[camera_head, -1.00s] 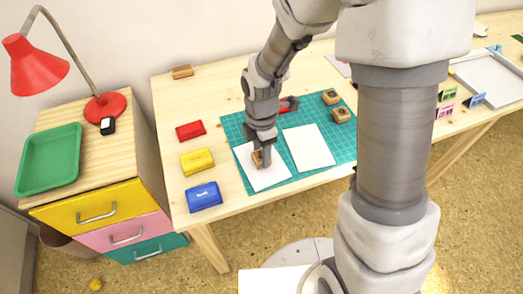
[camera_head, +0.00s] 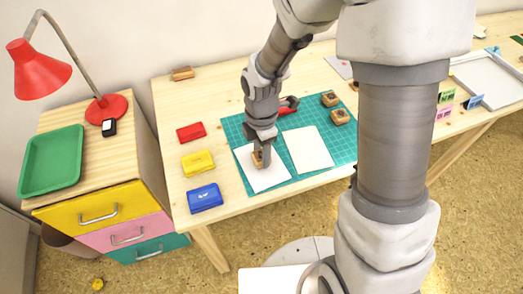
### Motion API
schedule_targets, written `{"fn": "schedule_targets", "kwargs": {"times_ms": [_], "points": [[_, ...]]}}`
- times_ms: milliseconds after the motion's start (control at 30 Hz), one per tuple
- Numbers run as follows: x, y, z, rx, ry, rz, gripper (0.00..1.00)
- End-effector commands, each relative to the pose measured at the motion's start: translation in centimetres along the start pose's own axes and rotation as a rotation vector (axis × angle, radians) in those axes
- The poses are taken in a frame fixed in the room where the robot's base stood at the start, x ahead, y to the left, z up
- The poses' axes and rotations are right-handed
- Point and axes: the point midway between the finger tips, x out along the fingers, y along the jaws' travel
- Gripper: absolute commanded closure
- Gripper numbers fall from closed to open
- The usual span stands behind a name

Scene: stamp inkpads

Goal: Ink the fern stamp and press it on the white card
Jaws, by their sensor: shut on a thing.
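My gripper (camera_head: 262,153) points down over the left white card (camera_head: 268,178) on the green cutting mat (camera_head: 338,128). It is shut on a small wooden stamp (camera_head: 257,159) at the card's upper left part. The stamp looks to be at or very near the card; I cannot tell if it touches. Its face is hidden, so I cannot see its design. A second white card (camera_head: 307,149) lies to the right. Two more wooden stamps, one (camera_head: 329,99) behind the other (camera_head: 339,117), sit on the mat's right side. Red (camera_head: 190,132), yellow (camera_head: 197,163) and blue (camera_head: 205,198) inkpads stand in a column left of the mat.
A red object (camera_head: 288,104) lies partly behind my gripper. A wooden block (camera_head: 181,73) is at the table's back left. A white tray (camera_head: 487,78) and small coloured cards (camera_head: 444,113) are at the right. Drawers with a red lamp (camera_head: 105,106) and green tray (camera_head: 30,172) stand left.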

Motion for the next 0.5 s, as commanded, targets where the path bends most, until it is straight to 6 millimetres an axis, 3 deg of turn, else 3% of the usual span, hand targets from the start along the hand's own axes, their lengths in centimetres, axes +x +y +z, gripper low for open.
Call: {"fn": "schedule_targets", "kwargs": {"times_ms": [267, 500], "points": [[-0.2, 0.1, 0.0, 0.0, 0.0, 0.001, 0.89], [-1.9, 0.1, 0.0, 0.001, 0.0, 0.002, 0.89]]}}
